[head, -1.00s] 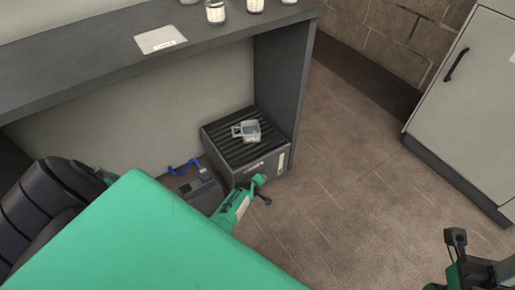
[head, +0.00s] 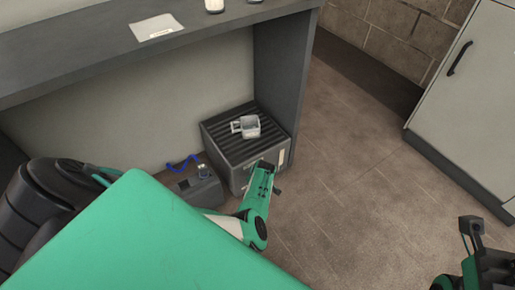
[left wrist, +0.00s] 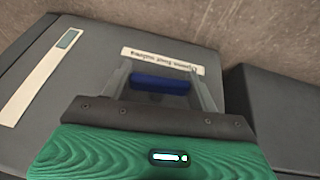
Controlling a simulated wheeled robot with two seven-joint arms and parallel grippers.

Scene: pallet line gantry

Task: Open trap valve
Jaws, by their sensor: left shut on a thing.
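The blue valve handle (left wrist: 160,84) shows in the left wrist view, on the face of a grey box (left wrist: 100,60), just below a white printed label. My left gripper (left wrist: 162,88) has one finger on each side of the handle and is shut on it. In the head view my left gripper (head: 270,168) is at the front of the grey box with a ribbed top (head: 222,140); my green wrist hides the handle there. My right gripper (head: 473,228) shows at the lower right, away from the box, and its finger gap is unclear.
A metal cup (head: 250,127) sits on the ribbed top. A small dark box (head: 203,190) with a blue hose (head: 183,164) stands to the left. The bench (head: 200,48) overhangs behind, with its side panel beside the box. Floor (head: 350,170) is clear toward the cabinet (head: 465,100).

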